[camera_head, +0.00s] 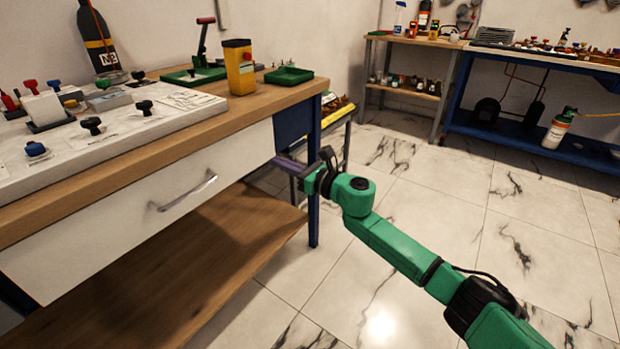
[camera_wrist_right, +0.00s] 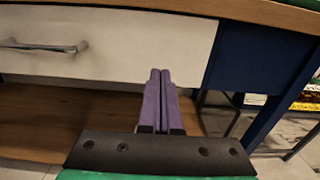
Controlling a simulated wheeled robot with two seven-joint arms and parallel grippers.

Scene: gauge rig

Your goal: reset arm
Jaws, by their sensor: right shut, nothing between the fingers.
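My right gripper (camera_head: 284,162) has purple fingers and reaches in from the right, beside the blue leg at the right end of the workbench (camera_head: 165,130). In the right wrist view my right gripper (camera_wrist_right: 160,75) shows its two fingers pressed together with nothing between them. They point toward the white drawer front (camera_wrist_right: 120,40). The green arm stretches over the tiled floor to the lower right. My left gripper is in neither view.
The workbench has a white drawer (camera_head: 150,215) with a metal handle (camera_head: 185,193) and a wooden lower shelf (camera_head: 200,270). On top stand a yellow box (camera_head: 239,68), a green tray (camera_head: 289,75) and a dark gas bottle (camera_head: 95,38). Open tiled floor (camera_head: 440,180) lies right.

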